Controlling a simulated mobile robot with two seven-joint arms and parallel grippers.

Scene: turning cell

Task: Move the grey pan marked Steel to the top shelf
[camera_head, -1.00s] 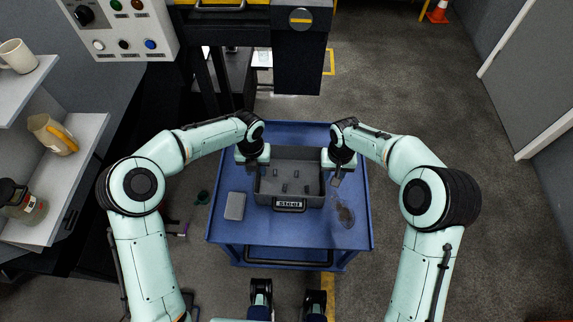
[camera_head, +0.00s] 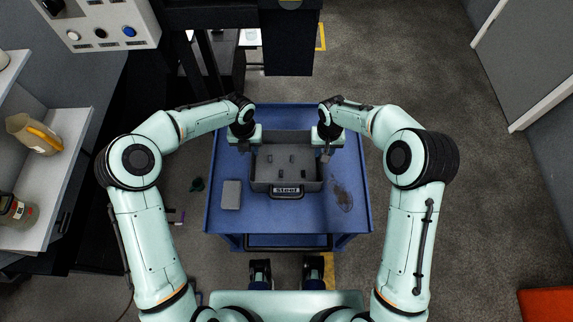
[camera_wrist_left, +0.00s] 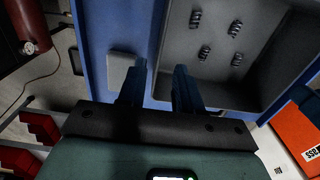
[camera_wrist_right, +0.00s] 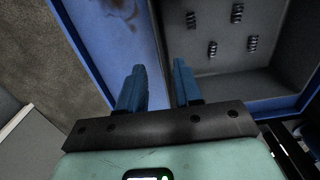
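The grey pan (camera_head: 287,186) marked Steel sits on the blue cart (camera_head: 225,217), its label facing me. Several small coiled parts lie in it. My left gripper (camera_head: 246,147) is at the pan's left side. In the left wrist view its fingers (camera_wrist_left: 158,88) are apart, one on each side of the pan wall as seen. My right gripper (camera_head: 324,154) is at the right side, and its fingers (camera_wrist_right: 158,88) are likewise apart across that wall. I cannot tell whether the fingers reach below the rim. The upper visible shelf (camera_head: 14,78) is at the far left.
A flat grey block (camera_head: 231,195) lies on the cart left of the pan, and a dark stain (camera_head: 343,197) is at its right. A lower shelf (camera_head: 65,160) holds a jug (camera_head: 33,134) and a jar (camera_head: 14,208). A control box (camera_head: 103,25) hangs at the upper left.

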